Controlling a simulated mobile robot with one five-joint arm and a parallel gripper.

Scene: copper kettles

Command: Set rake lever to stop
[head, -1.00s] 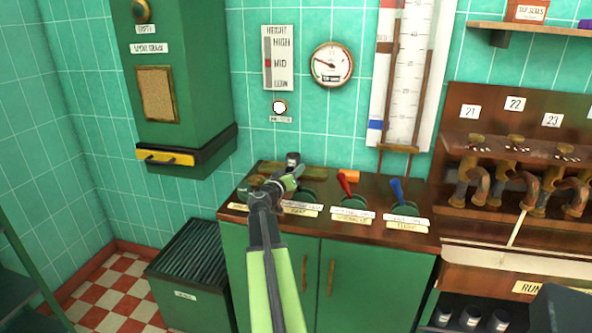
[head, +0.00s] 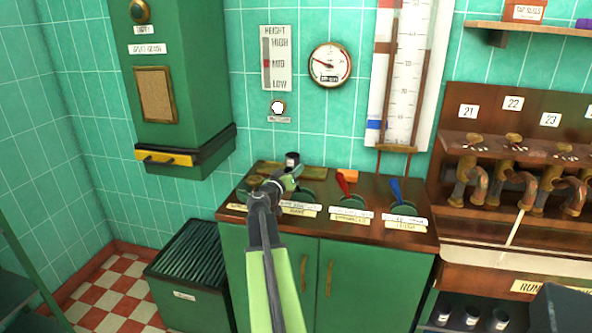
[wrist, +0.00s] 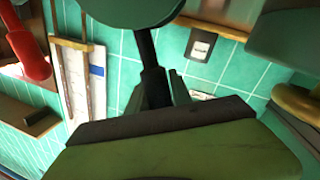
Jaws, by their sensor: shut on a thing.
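A row of levers stands on the brown counter (head: 325,225), each on a round green base with small labels in front, too blurred to read. My gripper (head: 291,182) is at the second lever from the left, left of the red lever (head: 342,184). In the wrist view my gripper (wrist: 158,108) is shut on a dark lever (wrist: 148,58), whose rod runs up to its green base (wrist: 130,8). Its grip end is hidden by my jaws. I cannot tell from the labels whether this is the rake lever, or its setting.
The blue lever (head: 397,191) stands right of the red one. A green hopper (head: 170,80) hangs at left. Copper taps (head: 515,180) line the right.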

